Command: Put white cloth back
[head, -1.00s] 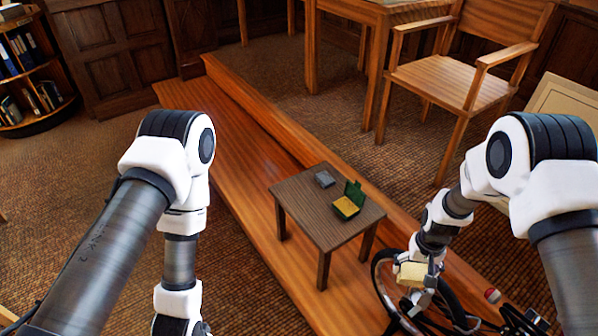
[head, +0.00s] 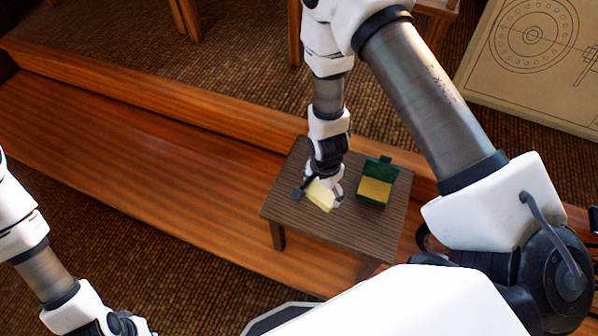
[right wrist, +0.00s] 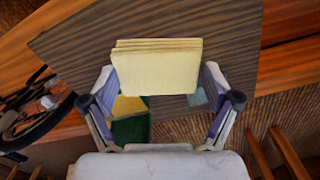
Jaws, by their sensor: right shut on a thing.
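The white cloth (head: 320,196) is a folded, cream-coloured, layered pad. My right gripper (head: 323,190) is shut on it, over the small dark wooden table (head: 345,237). In the right wrist view the cloth (right wrist: 157,72) sits between the two fingers of the gripper (right wrist: 158,82), with its folded layers at the top edge. I cannot tell whether the cloth touches the tabletop.
A small grey-blue object (right wrist: 198,97) shows partly behind the right finger in the right wrist view. The table stands on a wooden step (head: 130,150). A drafting board (head: 530,70) is at upper right. A bicycle wheel (right wrist: 38,110) is left in the wrist view. The front tabletop is clear.

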